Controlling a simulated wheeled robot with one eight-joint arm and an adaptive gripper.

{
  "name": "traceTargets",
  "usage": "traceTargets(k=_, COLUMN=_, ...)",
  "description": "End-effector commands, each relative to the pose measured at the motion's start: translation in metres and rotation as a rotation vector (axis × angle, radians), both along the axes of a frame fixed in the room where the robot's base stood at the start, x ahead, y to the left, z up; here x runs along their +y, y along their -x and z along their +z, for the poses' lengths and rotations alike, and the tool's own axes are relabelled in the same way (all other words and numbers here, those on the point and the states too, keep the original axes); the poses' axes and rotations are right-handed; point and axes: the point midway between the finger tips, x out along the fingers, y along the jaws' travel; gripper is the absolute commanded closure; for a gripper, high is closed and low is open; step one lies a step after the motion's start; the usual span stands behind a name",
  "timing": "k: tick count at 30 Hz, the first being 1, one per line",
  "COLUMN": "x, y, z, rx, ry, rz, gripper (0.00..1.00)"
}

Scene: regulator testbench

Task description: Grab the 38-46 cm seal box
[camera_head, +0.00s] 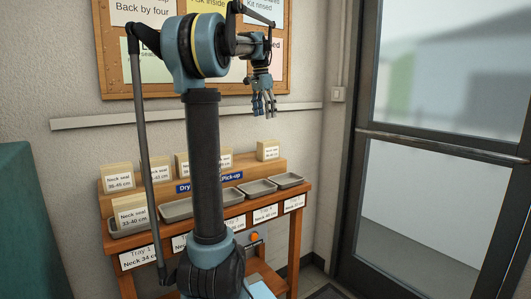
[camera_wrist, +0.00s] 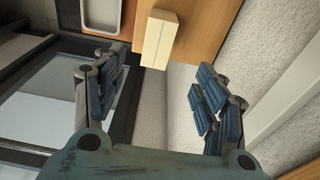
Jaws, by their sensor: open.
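Several tan seal boxes with white "Neck seal" labels stand on the wooden bench in the head view. The box at the back left (camera_head: 118,178) has a small label that seems to read 38-46 cm. Another box (camera_head: 131,213) in front of it reads 33-40 cm. A lone box (camera_head: 268,150) stands at the right end of the shelf; its size is too small to read. My gripper (camera_head: 264,103) is open and empty, above that right-hand box. In the wrist view, a tan box (camera_wrist: 158,38) lies beyond the open fingers (camera_wrist: 158,92).
Several grey trays (camera_head: 258,187) line the bench (camera_head: 292,215) front, with tray labels below. My arm column hides part of the bench. A notice board (camera_head: 107,60) and a wall rail (camera_head: 90,121) are behind. A glass door (camera_head: 430,140) stands at right.

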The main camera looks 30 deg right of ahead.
Motion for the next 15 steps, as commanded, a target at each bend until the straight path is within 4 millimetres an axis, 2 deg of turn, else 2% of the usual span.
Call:
traceTargets(k=9, x=-0.002, y=-0.003, z=-0.055, rx=0.0, ry=0.0, rz=0.007, gripper=0.35)
traceTargets(k=15, x=-0.005, y=-0.003, z=-0.082, rx=0.0, ry=0.0, rz=0.008, gripper=0.35)
